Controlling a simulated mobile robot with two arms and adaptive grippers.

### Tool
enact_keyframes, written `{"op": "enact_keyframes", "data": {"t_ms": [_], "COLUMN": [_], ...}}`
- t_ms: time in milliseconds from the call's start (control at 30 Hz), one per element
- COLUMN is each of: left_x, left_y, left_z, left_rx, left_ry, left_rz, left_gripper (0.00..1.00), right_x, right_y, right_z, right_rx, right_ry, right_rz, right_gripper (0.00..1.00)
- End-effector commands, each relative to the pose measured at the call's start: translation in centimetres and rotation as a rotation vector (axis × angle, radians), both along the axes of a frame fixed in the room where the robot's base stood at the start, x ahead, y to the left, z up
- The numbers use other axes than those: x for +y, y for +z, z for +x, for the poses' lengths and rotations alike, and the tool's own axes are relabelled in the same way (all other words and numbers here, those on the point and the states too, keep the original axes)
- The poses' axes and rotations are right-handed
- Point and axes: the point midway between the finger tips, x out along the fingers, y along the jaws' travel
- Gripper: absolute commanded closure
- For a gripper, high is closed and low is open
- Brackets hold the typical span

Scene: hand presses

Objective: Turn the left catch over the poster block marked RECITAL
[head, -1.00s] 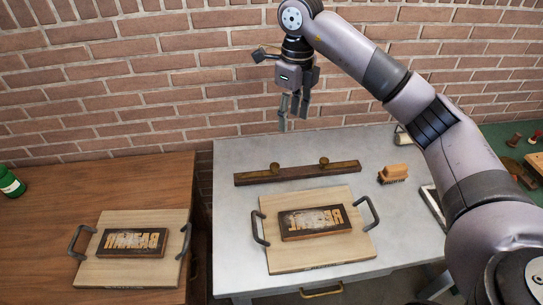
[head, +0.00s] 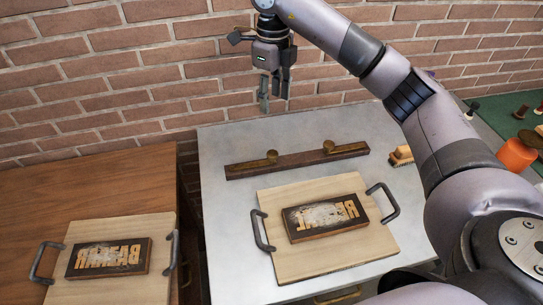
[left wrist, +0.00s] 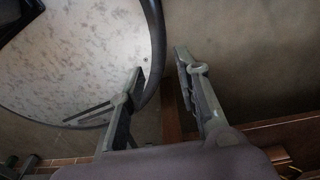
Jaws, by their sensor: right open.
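A dark poster block (head: 325,217) with pale reversed letters lies on a wooden board (head: 350,254) with two dark handles, on the grey table. A whitish smear covers its middle letters; the readable ones fit RECITAL. Behind the board lies a dark bar (head: 300,160) with two brass knobs, left (head: 272,157) and right (head: 329,147); I cannot tell whether these are the catches. My right gripper (head: 275,103) is open and empty, pointing down above the table's back edge. In the left wrist view my left gripper (left wrist: 158,61) has its fingers apart, with nothing clearly between them.
On the brown table (head: 100,185) at left lies another board (head: 85,288) with a block (head: 108,258) in reversed letters. A brush (head: 401,155) lies right of the bar. An orange cylinder (head: 516,154) stands at right. A brick wall (head: 120,90) is behind.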

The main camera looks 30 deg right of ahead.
Motion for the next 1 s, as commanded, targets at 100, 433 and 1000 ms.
{"op": "enact_keyframes", "data": {"t_ms": [100,433,1000], "left_x": [0.0,-0.2,-0.1], "left_y": [-1.4,-1.2,1.2], "left_z": [0.4,2.1,1.3], "left_rx": [-0.005,-0.033,-0.02], "left_ry": [0.0,-0.001,-0.001], "left_rz": [0.0,-0.004,-0.002], "left_gripper": [0.7,0.7,0.7], "right_x": [0.0,0.0,0.1], "right_y": [-1.4,-4.8,-16.4], "right_z": [0.0,-0.1,-0.1], "right_rx": [-0.001,0.005,0.004], "right_ry": [0.0,0.0,0.0], "right_rz": [0.001,0.001,0.001], "right_gripper": [0.52,0.52,0.52]}}
